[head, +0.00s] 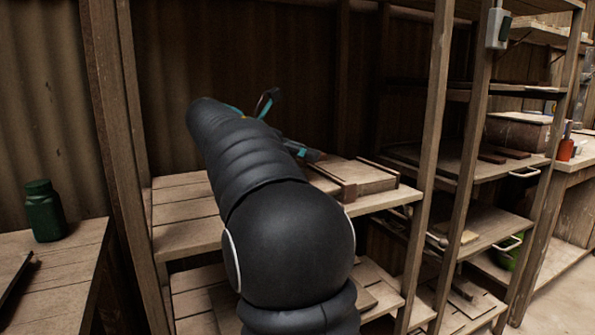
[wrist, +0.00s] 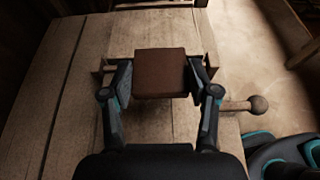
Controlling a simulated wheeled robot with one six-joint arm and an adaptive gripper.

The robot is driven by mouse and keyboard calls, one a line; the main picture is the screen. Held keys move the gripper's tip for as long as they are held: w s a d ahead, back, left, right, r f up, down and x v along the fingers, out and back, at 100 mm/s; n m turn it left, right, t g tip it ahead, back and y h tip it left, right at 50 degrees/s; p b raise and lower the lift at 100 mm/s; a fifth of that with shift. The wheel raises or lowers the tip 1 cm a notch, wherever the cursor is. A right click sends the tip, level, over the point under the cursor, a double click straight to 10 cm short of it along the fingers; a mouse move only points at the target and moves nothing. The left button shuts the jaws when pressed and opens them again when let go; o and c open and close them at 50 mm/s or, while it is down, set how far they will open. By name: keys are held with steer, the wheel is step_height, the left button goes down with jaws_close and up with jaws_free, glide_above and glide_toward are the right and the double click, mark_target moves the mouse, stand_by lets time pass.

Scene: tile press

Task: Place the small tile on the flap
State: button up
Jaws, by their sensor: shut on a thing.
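My gripper (wrist: 161,75) is shut on a small brown square tile (wrist: 162,62), with one finger on each of its left and right sides. The tile is held above a wooden shelf board (wrist: 50,95). Beneath and beside the tile, parts of a wooden fixture show, with a round knob on a short rod (wrist: 258,104) at the right. The tile and gripper hide much of it, and I cannot make out the flap. In the head view my arm covers most of the gripper, and the tile is hidden. A low wooden press-like piece (head: 355,178) lies on the shelf right of my arm.
A shelf post (head: 432,130) stands right of the work shelf, and another post (head: 108,140) stands left. A green jar (head: 43,211) is on the left bench. A lower shelf with boards lies below. Bare shelf planks (head: 180,205) show left of my arm.

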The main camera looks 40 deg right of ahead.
steer(key=shift+w+a+f, duration=0.2)
steer(key=shift+w+f, duration=0.15)
steer(key=shift+w, duration=0.25)
steer(key=shift+f+b, duration=0.4)
steer(key=shift+f, duration=1.6)
steer(key=shift+f, duration=0.15)
steer(key=o, duration=1.2)
steer(key=shift+w+a+r, duration=0.1)
steer(key=shift+a+r, duration=0.15)
steer(key=shift+a, duration=0.05)
steer(key=shift+p+v, duration=0.35)
steer(key=shift+v, duration=3.1)
